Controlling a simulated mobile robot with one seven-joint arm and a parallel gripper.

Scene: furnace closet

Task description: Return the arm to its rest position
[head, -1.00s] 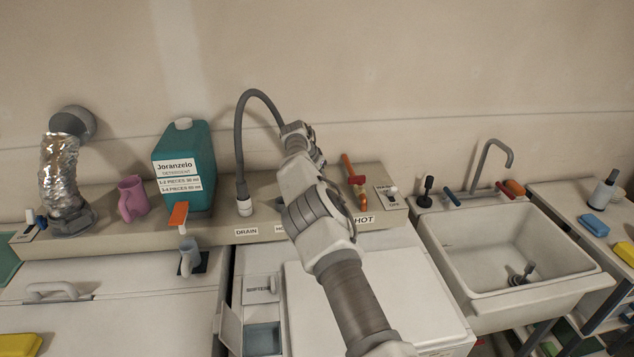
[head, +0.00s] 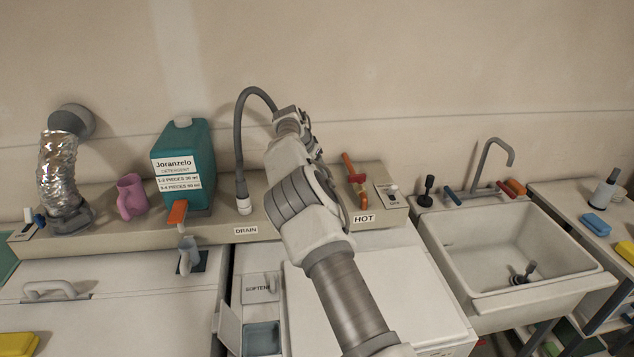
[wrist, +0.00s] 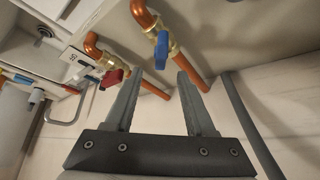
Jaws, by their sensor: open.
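My arm (head: 315,215) reaches from the lower right over the white washer to the back ledge, with its wrist end raised in front of the wall. In the wrist view my gripper (wrist: 160,72) is open, with two dark fingers apart and nothing between them. In the head view I cannot make out the fingers behind the wrist. Past the fingers, the wrist view shows copper pipes with a blue-handled valve (wrist: 161,50) and a red-handled valve (wrist: 111,78). Neither appears gripped.
A grey hose (head: 240,140) arches just left of my wrist. A teal detergent jug (head: 184,165) and a pink mug (head: 131,197) stand on the ledge at left. A white sink (head: 520,250) is further right.

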